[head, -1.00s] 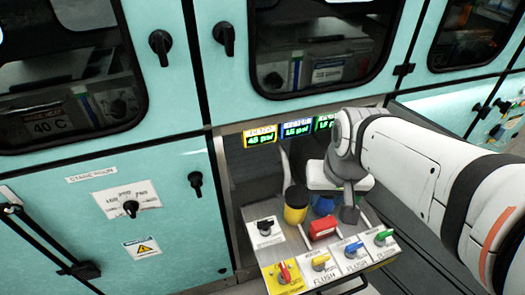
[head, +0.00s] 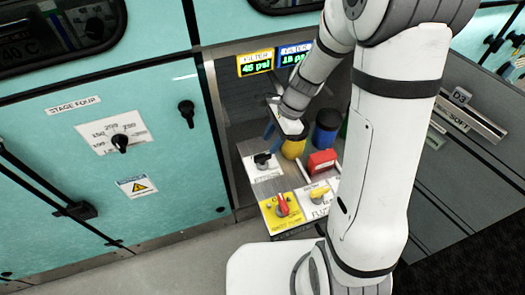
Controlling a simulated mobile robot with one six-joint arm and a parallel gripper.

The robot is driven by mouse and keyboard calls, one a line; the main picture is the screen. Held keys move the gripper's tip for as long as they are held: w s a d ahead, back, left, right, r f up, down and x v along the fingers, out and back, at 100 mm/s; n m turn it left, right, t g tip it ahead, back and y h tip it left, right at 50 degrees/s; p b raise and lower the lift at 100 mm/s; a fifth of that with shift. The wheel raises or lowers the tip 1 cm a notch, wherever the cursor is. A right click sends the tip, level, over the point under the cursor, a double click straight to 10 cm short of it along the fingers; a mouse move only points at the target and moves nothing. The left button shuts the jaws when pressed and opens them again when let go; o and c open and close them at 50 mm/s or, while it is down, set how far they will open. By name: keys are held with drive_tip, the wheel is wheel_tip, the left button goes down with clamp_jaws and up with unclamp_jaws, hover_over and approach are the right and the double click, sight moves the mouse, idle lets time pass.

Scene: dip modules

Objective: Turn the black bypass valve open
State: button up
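The black bypass valve handle (head: 262,160) sits on a white label plate at the back left of the low valve panel. Its handle lies roughly sideways in the picture, and the label print is too small to read. My gripper (head: 274,118) is just above and behind the black valve, near the yellow canister. It appears apart from the handle. My wrist partly covers it, and its fingers are too small and dark to tell open from shut.
A red valve (head: 283,205) and a yellow valve (head: 319,192) stand at the panel's front. A red block (head: 322,162), a yellow canister (head: 294,146) and a blue canister (head: 327,128) stand close by. My arm covers the panel's right side. Teal cabinets (head: 150,185) border the left.

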sight(264, 155)
drive_tip(key=b+x, duration=0.1)
drive_tip(key=x, duration=0.5)
drive_tip(key=shift+f, duration=0.1)
drive_tip(key=shift+c, duration=0.2)
